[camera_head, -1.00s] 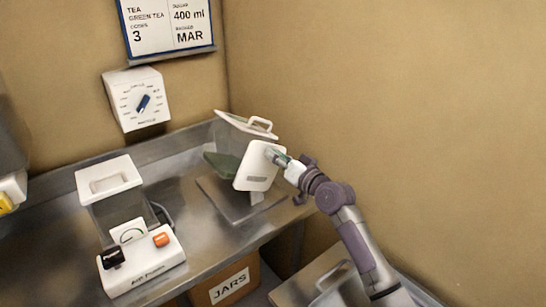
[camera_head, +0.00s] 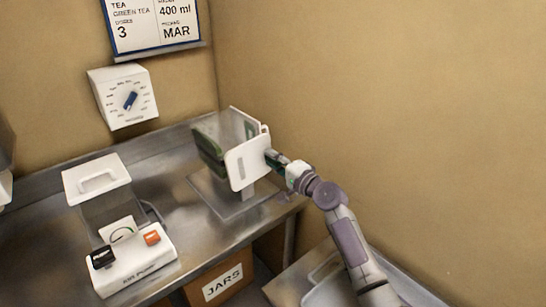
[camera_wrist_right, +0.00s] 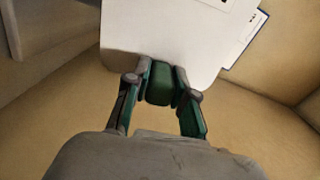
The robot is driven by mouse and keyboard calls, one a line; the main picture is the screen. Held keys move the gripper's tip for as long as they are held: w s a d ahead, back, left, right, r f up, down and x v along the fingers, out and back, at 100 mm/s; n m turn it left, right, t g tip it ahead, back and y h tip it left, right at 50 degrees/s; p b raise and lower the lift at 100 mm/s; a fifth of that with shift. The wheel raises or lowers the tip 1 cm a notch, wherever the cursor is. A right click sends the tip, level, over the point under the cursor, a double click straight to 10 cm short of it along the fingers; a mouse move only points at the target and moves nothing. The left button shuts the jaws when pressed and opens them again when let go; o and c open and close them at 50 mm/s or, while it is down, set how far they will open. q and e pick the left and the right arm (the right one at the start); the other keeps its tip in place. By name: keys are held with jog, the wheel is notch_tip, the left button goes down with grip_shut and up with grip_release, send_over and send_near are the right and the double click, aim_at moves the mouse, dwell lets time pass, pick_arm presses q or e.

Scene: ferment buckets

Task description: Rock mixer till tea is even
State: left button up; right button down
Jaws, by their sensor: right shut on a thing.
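The mixer is a clear box with a white end plate (camera_head: 249,161), held on a stand over a metal base plate (camera_head: 231,199) at the back right of the counter. The box is strongly tilted. Dark green tea (camera_head: 207,145) lies along its left side. My right gripper (camera_head: 272,158) is at the plate's right side. In the right wrist view its fingers (camera_wrist_right: 160,82) are shut on a green knob (camera_wrist_right: 160,83) in front of the white plate (camera_wrist_right: 160,35). My left gripper is not in view.
A white-lidded machine (camera_head: 135,255) with a black and an orange knob stands at the left of the counter. A dial box (camera_head: 122,97) and a sign (camera_head: 152,24) hang on the wall. A box marked JARS (camera_head: 219,283) sits below.

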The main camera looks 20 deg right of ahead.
jog(key=shift+f+m, duration=0.45)
jog(key=shift+m, duration=0.5)
jog(key=shift+f+m, duration=0.45)
jog(key=shift+m, duration=0.5)
jog(key=shift+a, duration=0.1)
jog(key=c, duration=1)
grip_release()
jog(key=shift+o, duration=0.2)
jog(key=v, duration=1.2)
